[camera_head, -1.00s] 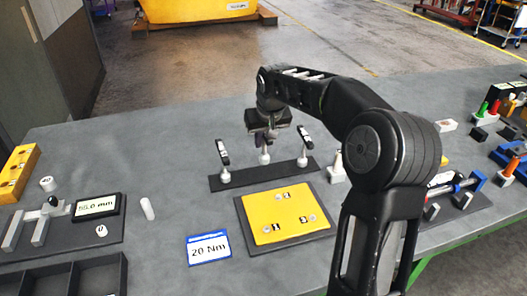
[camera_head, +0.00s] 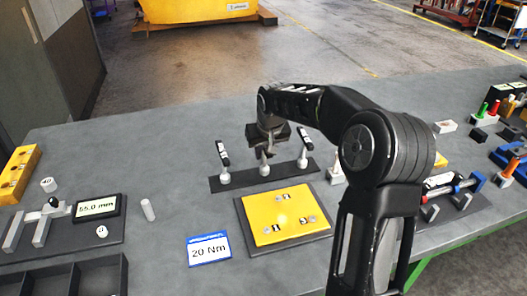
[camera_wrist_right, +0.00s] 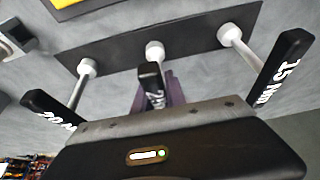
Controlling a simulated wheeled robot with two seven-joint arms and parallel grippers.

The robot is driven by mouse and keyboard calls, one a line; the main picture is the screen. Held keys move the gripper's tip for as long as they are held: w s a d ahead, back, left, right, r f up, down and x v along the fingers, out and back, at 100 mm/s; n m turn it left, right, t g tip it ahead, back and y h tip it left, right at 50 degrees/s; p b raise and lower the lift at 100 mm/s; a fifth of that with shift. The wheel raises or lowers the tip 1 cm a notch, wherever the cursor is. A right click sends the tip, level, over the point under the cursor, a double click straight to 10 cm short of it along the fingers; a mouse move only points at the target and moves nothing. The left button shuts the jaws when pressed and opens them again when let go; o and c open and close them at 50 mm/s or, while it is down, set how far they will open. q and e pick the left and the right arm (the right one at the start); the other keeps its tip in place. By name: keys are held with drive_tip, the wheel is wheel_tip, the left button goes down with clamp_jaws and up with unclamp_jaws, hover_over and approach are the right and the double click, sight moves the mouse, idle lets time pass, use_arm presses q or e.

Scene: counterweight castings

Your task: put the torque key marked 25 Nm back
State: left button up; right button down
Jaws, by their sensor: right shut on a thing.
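A dark rack (camera_head: 243,181) stands behind the yellow board, with three upright positions in a row. My right gripper (camera_head: 266,151) is at the middle one, shut on a torque key (camera_wrist_right: 152,76). In the wrist view the right key (camera_wrist_right: 280,75) reads 15 Nm; the left key (camera_wrist_right: 50,108) appears to read 20. My left gripper is out of view.
A yellow board (camera_head: 270,231) with small round parts and a card (camera_head: 209,249) reading 20 Nm lie in front of the rack. A display (camera_head: 97,206) reading 55.0 mm is at left. A small pale cylinder (camera_head: 148,210) stands between. Several tools crowd the right side.

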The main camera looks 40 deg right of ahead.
drive_tip(key=c, duration=1.4)
unclamp_jaws()
drive_tip(key=shift+f, duration=0.1)
drive_tip(key=shift+o, duration=0.2)
drive_tip(key=shift+r, duration=0.25)
drive_tip(key=b+v, duration=0.1)
drive_tip(key=v, duration=1.1)
drive_tip(key=shift+a, duration=0.1)
